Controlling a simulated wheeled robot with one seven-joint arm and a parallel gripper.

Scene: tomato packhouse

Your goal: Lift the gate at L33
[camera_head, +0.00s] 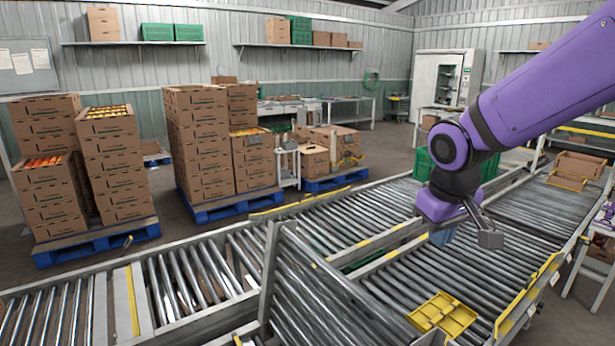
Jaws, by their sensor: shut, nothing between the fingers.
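A roller section with grey side rails (268,268) stands tilted up out of the line at the lower middle of the head view. It looks like a hinged gate, but no L33 label is legible, so I cannot tell for sure that it is the one named. My gripper (466,238) is at the right, above the roller bed, pointing down, shut and empty. It is apart from the tilted section, to its right. The lower end of that section is cut off by the picture's bottom edge.
A yellow slotted piece (443,313) lies on the rollers below my gripper. A long roller conveyor (330,222) runs behind. Stacked cartons (200,140) stand on blue pallets (230,204) at the back left. A green crate (424,165) is behind my arm. Open floor lies beyond.

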